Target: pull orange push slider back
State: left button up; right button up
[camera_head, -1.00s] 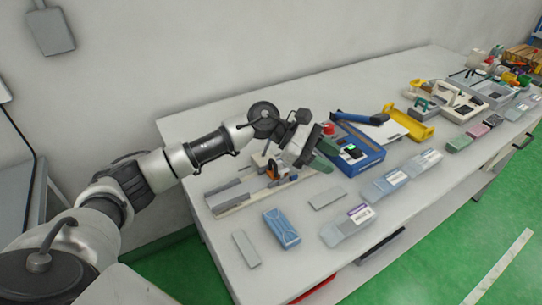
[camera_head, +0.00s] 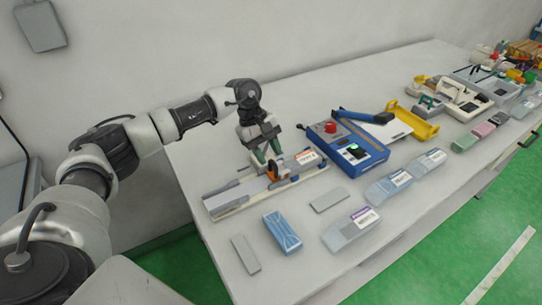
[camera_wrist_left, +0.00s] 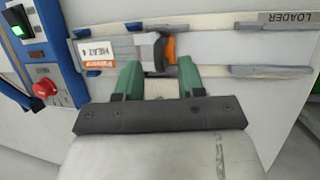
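The orange push slider (camera_head: 271,170) stands on a grey-and-white rail (camera_head: 232,198) at the left part of the table. My left gripper (camera_head: 267,158) points down just above and behind it, its two green fingers apart. In the left wrist view the fingers (camera_wrist_left: 160,68) are open, and the orange slider (camera_wrist_left: 169,50) with its dark front lies between their tips in the picture. Neither finger visibly grips it, and I cannot tell how far it is below them. A "LOADER" label (camera_wrist_left: 285,17) marks one end of the rail. My right gripper is not in view.
A blue control box (camera_head: 345,150) with a red button (camera_head: 330,127) stands right of the rail. A blue pack (camera_head: 282,231), flat grey pieces and labelled clear boxes (camera_head: 350,230) lie in front.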

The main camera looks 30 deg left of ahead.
pick_arm(q)
jog(key=shift+x, duration=1.25)
jog(key=shift+r, duration=0.1)
grip_shut()
